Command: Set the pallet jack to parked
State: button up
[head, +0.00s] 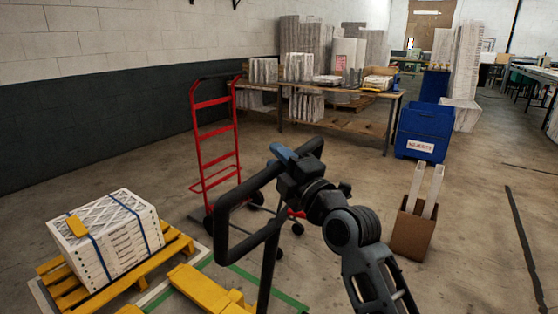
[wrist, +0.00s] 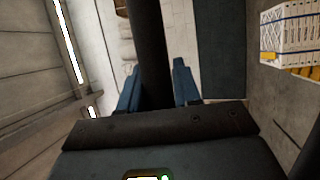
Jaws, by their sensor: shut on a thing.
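The pallet jack has a black loop handle (head: 223,215) on an upright black shaft. Its yellow forks (head: 205,292) show low in the head view, partly cut off by the bottom edge. My gripper (head: 284,153) is at the upper right part of the handle loop, shut on it. In the wrist view the dark handle bar (wrist: 150,50) runs between the two blue fingers of my gripper (wrist: 157,86). The jack's lower right side is hidden behind the shaft or out of frame.
A yellow pallet (head: 176,247) with strapped boxed filters (head: 108,236) lies left. Green tape (head: 270,288) marks the floor. A red hand truck (head: 216,140) stands behind the handle. A cardboard box (head: 412,230) stands right, a blue bin (head: 424,130) beyond. Floor at far right is open.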

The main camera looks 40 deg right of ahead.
grip_shut()
jog(key=shift+f+b, duration=0.15)
jog(key=shift+b, duration=0.25)
jog(key=shift+s+d+f+b, duration=0.1)
jog(key=shift+s+b, duration=0.1)
jog(key=shift+b, duration=0.25)
jog(key=shift+s+d+b, duration=0.1)
jog(key=shift+s+b, duration=0.25)
jog(key=shift+b, duration=0.3)
jog(key=shift+r, duration=0.2)
jog(key=o, duration=0.6)
grip_release()
jog(key=shift+s+f+b, duration=0.25)
jog(key=shift+s+b, duration=0.2)
jog(key=shift+s, duration=0.85)
jog(key=shift+s+f+b, duration=0.2)
jog(key=shift+s+b, duration=0.3)
jog(key=shift+s, duration=0.8)
jog(key=shift+s+f+b, duration=0.25)
jog(key=shift+s+b, duration=0.2)
jog(key=shift+s, duration=0.85)
